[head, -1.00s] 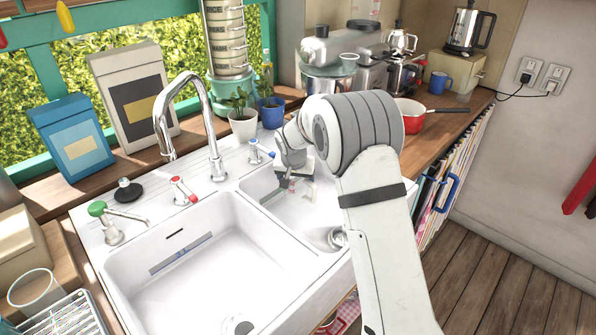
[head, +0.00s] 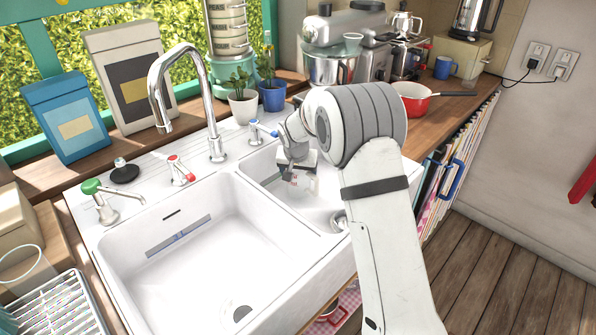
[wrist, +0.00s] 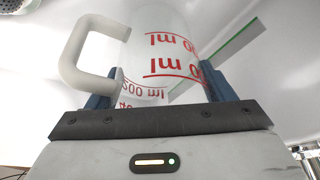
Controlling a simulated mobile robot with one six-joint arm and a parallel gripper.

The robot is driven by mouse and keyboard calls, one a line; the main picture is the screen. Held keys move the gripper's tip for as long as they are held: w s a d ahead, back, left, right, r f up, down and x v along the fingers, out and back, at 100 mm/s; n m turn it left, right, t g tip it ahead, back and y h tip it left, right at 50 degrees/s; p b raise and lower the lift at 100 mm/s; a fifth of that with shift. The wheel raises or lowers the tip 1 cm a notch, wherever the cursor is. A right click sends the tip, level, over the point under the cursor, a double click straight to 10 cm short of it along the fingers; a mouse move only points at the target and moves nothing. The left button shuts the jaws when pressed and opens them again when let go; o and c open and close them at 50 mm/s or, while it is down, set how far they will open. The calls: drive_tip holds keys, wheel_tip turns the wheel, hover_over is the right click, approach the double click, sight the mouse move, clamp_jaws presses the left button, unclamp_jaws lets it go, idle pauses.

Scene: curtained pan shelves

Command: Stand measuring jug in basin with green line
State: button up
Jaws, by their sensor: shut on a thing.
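My gripper (head: 299,174) is shut on the measuring jug (head: 304,185), a clear jug with red markings and a pale handle. In the wrist view the jug (wrist: 165,60) sits between the blue fingertips, its handle to the left. The jug is inside or just over the smaller right basin (head: 265,180). A green line (wrist: 228,48) runs on a white surface behind the jug in the wrist view. In the head view the gripper and jug hide most of that basin's wall. I cannot tell whether the jug touches the basin floor.
The larger left basin (head: 210,270) is empty and has a blue-grey strip (head: 180,242) on its wall. A tall curved tap (head: 157,85) stands behind the basins, with the blue-handled tap (head: 262,130) close to my gripper. Potted plants (head: 243,105) stand behind.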

drive_tip(key=shift+f+b, duration=0.55)
drive_tip(key=shift+f, duration=0.35)
drive_tip(key=shift+f, duration=0.2)
drive_tip(key=o, duration=1.2)
drive_tip(key=shift+o, duration=0.2)
drive_tip(key=b+v, duration=0.1)
drive_tip(key=v, duration=0.6)
drive_tip(key=shift+r, duration=0.35)
drive_tip(key=shift+s, duration=0.15)
clamp_jaws()
